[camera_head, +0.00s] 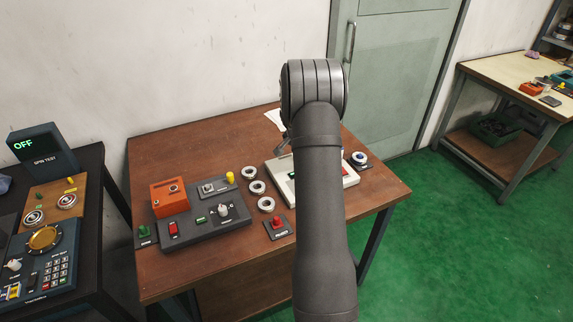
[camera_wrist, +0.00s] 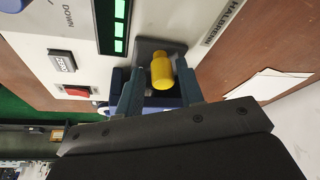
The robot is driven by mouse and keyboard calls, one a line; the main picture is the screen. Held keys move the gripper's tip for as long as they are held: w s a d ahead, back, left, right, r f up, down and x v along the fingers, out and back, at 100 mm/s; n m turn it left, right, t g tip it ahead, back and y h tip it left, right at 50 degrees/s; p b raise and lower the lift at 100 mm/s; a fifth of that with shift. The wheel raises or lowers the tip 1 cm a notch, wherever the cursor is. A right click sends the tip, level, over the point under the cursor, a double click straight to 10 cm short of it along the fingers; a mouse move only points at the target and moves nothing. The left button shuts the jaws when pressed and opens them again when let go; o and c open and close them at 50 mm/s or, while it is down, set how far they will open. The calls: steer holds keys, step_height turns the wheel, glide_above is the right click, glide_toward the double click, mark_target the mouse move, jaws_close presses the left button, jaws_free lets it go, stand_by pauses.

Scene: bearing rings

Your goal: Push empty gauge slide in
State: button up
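The gauge is a pale box (camera_head: 350,180) at the right of the brown table, partly hidden behind my arm in the head view. In the wrist view its pale face (camera_wrist: 80,30) shows a green-lit display (camera_wrist: 119,25). A yellow knob (camera_wrist: 162,72) stands on a dark slide part (camera_wrist: 150,48) at the gauge's edge. My gripper (camera_wrist: 160,72) has its two fingers apart, one on each side of the knob. A thin gap shows at the left finger; contact on the right cannot be told. No ring shows on the visible slide part. The head view mostly hides the gripper.
Several bearing rings (camera_head: 257,187) lie left of my arm. A dark control unit with an orange block (camera_head: 170,197) stands further left. A red button box (camera_head: 278,227) is near the front edge. White paper (camera_wrist: 265,83) lies beside the gauge. A spin tester (camera_head: 42,150) is at far left.

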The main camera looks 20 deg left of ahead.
steer(key=shift+r, duration=3.35)
step_height(320, 180, down, 7)
steer(key=shift+f, duration=0.1)
steer(key=shift+s+a, duration=0.15)
steer(key=shift+a, duration=0.05)
